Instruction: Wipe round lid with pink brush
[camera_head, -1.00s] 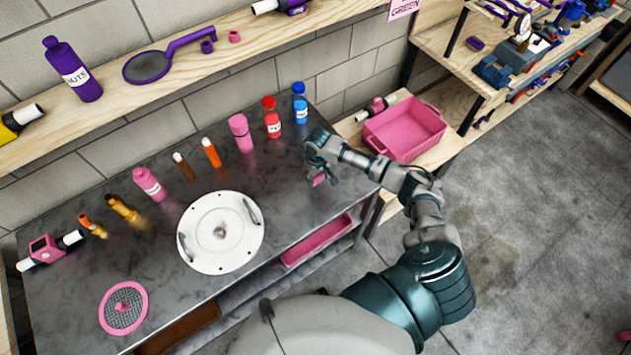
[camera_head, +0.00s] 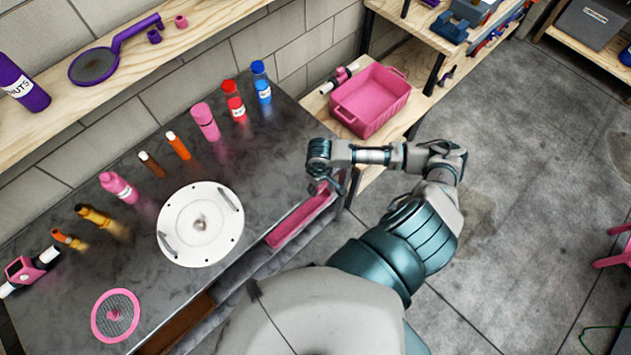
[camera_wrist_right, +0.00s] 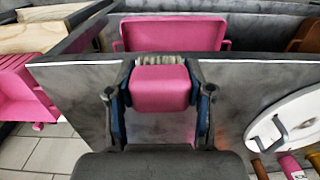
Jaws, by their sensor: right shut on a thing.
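The round lid (camera_head: 186,246) is a white disc with two grey side handles and a hub. It lies flat on the dark workbench, and part of it shows at the right of the wrist view (camera_wrist_right: 303,108). My right gripper (camera_head: 327,187) is over the bench's right front corner, to the right of the lid and apart from it. In the wrist view, its fingers (camera_wrist_right: 160,92) are shut on the pink brush (camera_wrist_right: 160,84), a pink block with pale bristles along its far side. My left gripper is not in view.
Several bottles, including a pink bottle (camera_head: 206,122) and a red bottle (camera_head: 234,101), line the back of the bench. A pink round mesh (camera_head: 115,315) lies at the left front. A pink tray (camera_head: 285,228) sits below the front edge. A pink bin (camera_head: 371,101) stands right.

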